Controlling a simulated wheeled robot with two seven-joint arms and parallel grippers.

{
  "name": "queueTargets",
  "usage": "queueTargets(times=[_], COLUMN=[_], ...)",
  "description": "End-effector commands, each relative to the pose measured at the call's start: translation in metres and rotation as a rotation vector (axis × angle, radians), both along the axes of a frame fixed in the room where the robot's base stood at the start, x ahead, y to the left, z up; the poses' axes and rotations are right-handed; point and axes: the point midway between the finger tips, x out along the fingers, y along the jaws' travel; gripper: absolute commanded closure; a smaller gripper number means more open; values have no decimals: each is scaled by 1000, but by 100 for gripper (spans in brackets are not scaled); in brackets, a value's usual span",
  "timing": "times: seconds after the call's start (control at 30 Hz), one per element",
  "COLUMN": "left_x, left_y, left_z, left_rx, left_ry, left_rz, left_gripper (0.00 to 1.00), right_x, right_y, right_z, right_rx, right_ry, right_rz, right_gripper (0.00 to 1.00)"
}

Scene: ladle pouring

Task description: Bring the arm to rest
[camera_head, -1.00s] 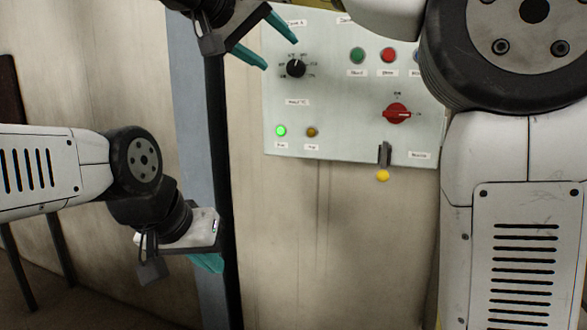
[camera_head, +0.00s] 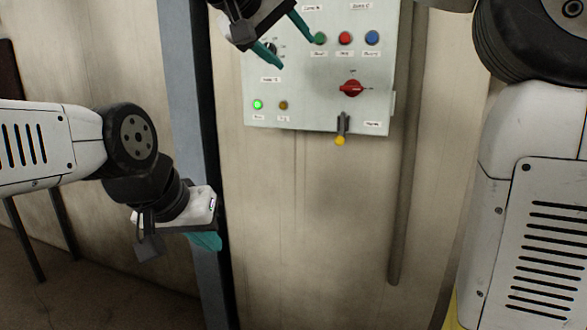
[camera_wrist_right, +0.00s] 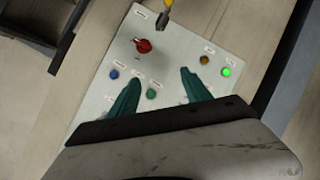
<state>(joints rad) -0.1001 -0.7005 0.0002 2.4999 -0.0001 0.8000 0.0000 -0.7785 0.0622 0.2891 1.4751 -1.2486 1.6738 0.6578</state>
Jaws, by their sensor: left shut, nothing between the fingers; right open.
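My right gripper (camera_head: 297,54) comes in at the top of the head view. Its two teal fingers are open and spread, with nothing between them. They overlap the upper left of a pale control panel (camera_head: 310,112) in the picture. The right wrist view also shows the open fingers (camera_wrist_right: 160,77) in front of the panel (camera_wrist_right: 178,50); I cannot tell the exact gap. My left gripper (camera_head: 205,241) hangs low at the left, shut and empty, away from the panel.
The panel carries green (camera_head: 320,38), red (camera_head: 345,38) and blue (camera_head: 372,37) buttons, a red rotary switch (camera_head: 351,88), a lit green lamp (camera_head: 258,104) and a yellow-tipped lever (camera_head: 340,139). A black dial is partly hidden by the right gripper. A pipe (camera_head: 407,180) runs right of the panel.

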Motion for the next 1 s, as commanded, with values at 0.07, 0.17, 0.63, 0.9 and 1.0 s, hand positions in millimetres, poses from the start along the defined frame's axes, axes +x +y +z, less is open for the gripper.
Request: queueTargets(times=[0.07,0.17,0.63,0.9,1.0], left_x=[0,0,0,0,0], left_y=[0,0,0,0,0], left_z=[0,0,0,0,0], left_rx=[0,0,0,0,0], left_ry=[1,1,1,1,1], left_rz=[0,0,0,0,0], left_gripper=[100,100,100,100,100], right_x=[1,1,-93,-141,-144], right_y=[-15,-35,-151,-153,-152], right_z=[-14,-36,-239,-306,-312], right_rx=[0,7,451,801,838], right_ry=[46,118,515,437,418], right_rz=[7,24,132,130,128], right_gripper=[43,43,43,43,43])
